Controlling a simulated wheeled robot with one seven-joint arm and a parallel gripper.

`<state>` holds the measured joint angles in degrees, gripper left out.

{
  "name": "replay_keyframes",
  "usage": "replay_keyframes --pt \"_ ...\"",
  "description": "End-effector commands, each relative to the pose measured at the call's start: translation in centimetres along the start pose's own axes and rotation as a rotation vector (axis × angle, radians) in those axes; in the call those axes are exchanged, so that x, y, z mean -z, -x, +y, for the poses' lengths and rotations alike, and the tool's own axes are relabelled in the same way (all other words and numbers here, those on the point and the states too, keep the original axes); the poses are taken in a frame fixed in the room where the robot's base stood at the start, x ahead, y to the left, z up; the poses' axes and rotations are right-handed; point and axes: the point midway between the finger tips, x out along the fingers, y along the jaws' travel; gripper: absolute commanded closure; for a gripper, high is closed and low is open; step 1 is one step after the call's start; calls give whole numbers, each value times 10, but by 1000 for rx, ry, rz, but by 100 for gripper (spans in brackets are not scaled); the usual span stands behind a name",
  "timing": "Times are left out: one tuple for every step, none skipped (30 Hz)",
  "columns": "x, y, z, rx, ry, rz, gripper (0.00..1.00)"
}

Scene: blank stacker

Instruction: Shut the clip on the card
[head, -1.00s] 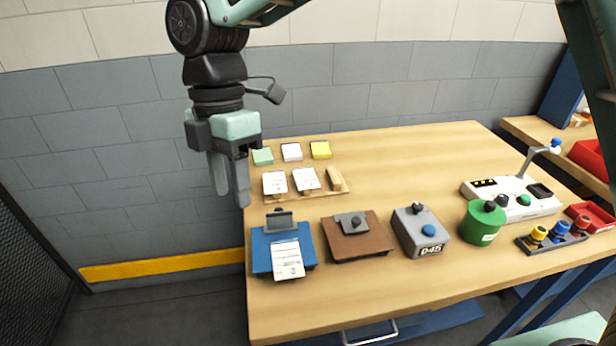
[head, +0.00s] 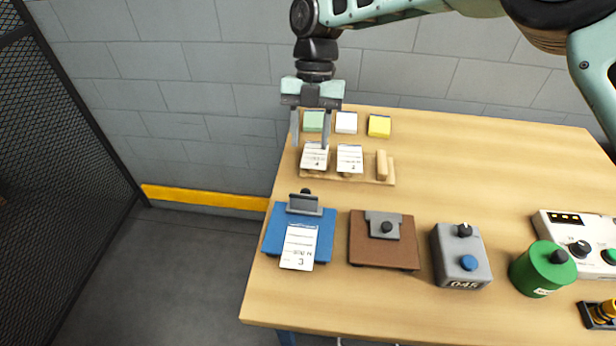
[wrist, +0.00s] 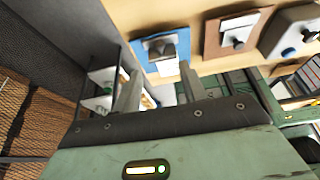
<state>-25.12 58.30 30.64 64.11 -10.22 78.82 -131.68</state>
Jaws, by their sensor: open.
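The blue clipboard (head: 270,238) lies near the table's left front corner. Its grey clip (head: 304,203) stands raised at the board's back edge. A white printed card (head: 299,246) lies on the board below the clip and overhangs its front edge. My gripper (head: 310,144) points down with its fingers apart and empty, behind the clipboard in the head view, in front of the small card rack. In the wrist view the blue board (wrist: 147,48) shows beyond my fingers (wrist: 160,88), with the grey clip on it.
A brown board (head: 385,252) with a grey clip lies to the right, then a grey box (head: 461,257) with a blue button and a green canister (head: 543,270). A wooden rack (head: 345,177) holds white cards. Coloured pads stand behind it. The table's back right is clear.

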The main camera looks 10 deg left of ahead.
Motion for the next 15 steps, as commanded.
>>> replay_keyframes --pt "2 -9 0 3 0 4 58" --pt "2 -15 0 4 0 4 58" --pt "2 -24 0 3 0 4 58" --pt "2 -30 0 4 0 4 58" --pt "2 -36 0 4 0 4 58" --pt "2 -45 0 3 0 3 58" --pt "3 -51 0 4 0 4 58" --pt "2 -57 0 3 0 3 58" --pt "2 -64 0 3 0 3 58" --pt "2 -69 0 3 0 3 58" --pt "2 -74 0 2 -1 2 58" --pt "2 -81 -1 3 -1 3 58" --pt "2 -85 0 2 -1 2 58" --pt "2 -89 0 2 0 2 58" --pt "2 -93 0 2 0 2 58"
